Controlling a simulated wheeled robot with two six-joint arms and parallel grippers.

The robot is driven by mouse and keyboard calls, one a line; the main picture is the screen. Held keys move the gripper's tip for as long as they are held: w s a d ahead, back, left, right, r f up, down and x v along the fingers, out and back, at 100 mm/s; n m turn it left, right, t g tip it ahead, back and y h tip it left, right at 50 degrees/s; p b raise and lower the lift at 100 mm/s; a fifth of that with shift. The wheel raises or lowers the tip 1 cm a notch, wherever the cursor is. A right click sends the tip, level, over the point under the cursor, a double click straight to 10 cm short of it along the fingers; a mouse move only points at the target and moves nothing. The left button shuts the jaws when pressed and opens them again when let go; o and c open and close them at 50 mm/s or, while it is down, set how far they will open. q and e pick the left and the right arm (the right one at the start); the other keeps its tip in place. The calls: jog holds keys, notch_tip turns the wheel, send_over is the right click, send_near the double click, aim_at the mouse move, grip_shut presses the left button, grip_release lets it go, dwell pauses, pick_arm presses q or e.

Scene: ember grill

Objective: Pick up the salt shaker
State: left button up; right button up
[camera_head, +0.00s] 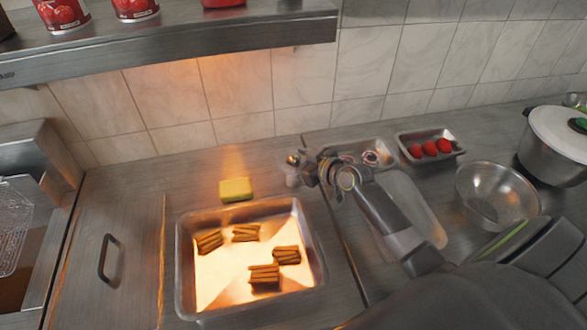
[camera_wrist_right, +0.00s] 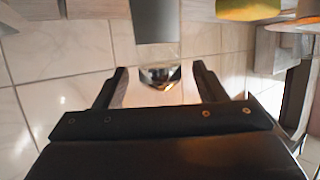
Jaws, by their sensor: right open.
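A small pale shaker-like object (camera_head: 292,178) with a shiny top stands on the steel counter near the tiled wall; I take it to be the salt shaker. My right gripper (camera_head: 308,167) is just to its right in the head view, close to it, and partly overlaps it. In the right wrist view my right gripper (camera_wrist_right: 160,78) has its two dark fingers apart. A small shiny metal piece (camera_wrist_right: 160,76) appears between the fingertips, perhaps the shaker's top. I cannot tell whether the fingers touch it. My left gripper is not in view.
A yellow sponge (camera_head: 235,189) lies behind a lit metal tray (camera_head: 181,265) with several stacks of brown sticks. Small trays with onion (camera_head: 370,158) and red items (camera_head: 430,148), a bowl (camera_head: 497,195) and a pot (camera_head: 552,145) stand right. A shelf (camera_head: 180,50) overhangs the left.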

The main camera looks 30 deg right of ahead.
jog(key=shift+w+a+f, duration=0.2)
jog(key=shift+w+f, duration=0.05)
jog(key=shift+w, duration=0.3)
jog(key=c, duration=1.2)
jog(key=shift+r, duration=0.15)
notch_tip(320, 180, up, 10)
jog(key=shift+f+b, duration=0.1)
jog(key=shift+b, duration=0.45)
